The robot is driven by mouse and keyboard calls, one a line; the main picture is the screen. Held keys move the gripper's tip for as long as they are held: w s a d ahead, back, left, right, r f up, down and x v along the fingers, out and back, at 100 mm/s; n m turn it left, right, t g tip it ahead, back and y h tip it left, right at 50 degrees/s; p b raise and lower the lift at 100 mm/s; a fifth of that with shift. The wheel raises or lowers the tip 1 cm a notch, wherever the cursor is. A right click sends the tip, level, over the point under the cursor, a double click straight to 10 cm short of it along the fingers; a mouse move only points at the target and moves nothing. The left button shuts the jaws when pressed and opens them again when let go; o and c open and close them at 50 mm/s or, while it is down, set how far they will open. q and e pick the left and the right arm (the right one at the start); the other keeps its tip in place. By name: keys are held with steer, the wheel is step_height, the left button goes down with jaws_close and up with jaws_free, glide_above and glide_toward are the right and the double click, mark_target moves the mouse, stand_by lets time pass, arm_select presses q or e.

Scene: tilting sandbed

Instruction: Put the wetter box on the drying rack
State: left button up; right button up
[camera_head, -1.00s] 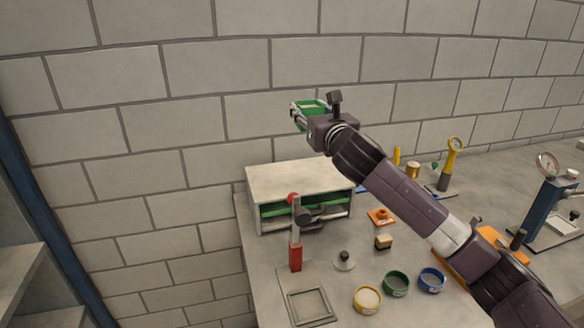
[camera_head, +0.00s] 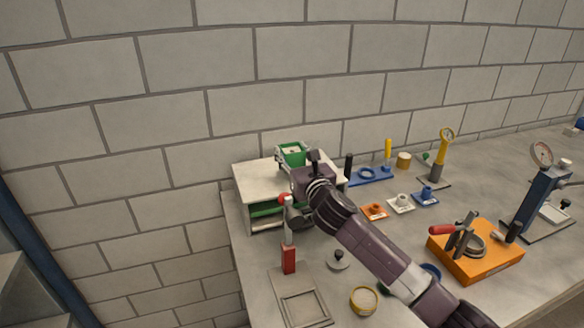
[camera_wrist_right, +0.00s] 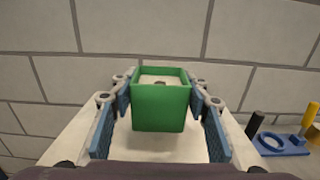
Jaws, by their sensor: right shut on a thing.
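My right gripper (camera_head: 292,156) is shut on a small green box (camera_wrist_right: 160,108), with blue finger pads on both sides of it in the right wrist view. The box is open at the top, upright, and has pale sand-like filling with a small darker spot. It is over the top of a pale open-fronted shelf unit (camera_head: 254,180), which may be the drying rack. I cannot tell whether the box touches that top. A green item (camera_head: 264,209) shows inside the unit, partly hidden. The box's wetness cannot be judged here. My left gripper is not in view.
A red-handled lever (camera_head: 289,258) stands in front of the unit. A square frame (camera_head: 300,307), a yellow-rimmed bowl (camera_head: 364,300) and an orange block with a clamp (camera_head: 474,262) are on the bench. A brick wall rises close behind the unit.

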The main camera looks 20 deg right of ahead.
mark_target(292, 166)
step_height(292, 166, down, 4)
steer(key=shift+f, duration=0.25)
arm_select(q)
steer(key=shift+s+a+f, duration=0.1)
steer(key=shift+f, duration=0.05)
arm_select(e)
steer(key=o, duration=1.4)
steer(key=shift+f, duration=0.1)
steer(key=shift+s, duration=0.15)
arm_select(q)
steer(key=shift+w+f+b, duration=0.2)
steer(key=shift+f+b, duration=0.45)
steer(key=shift+b, duration=0.2)
arm_select(e)
steer(key=s, duration=1.2)
steer(key=shift+d, duration=0.25)
steer(key=shift+w, duration=0.1)
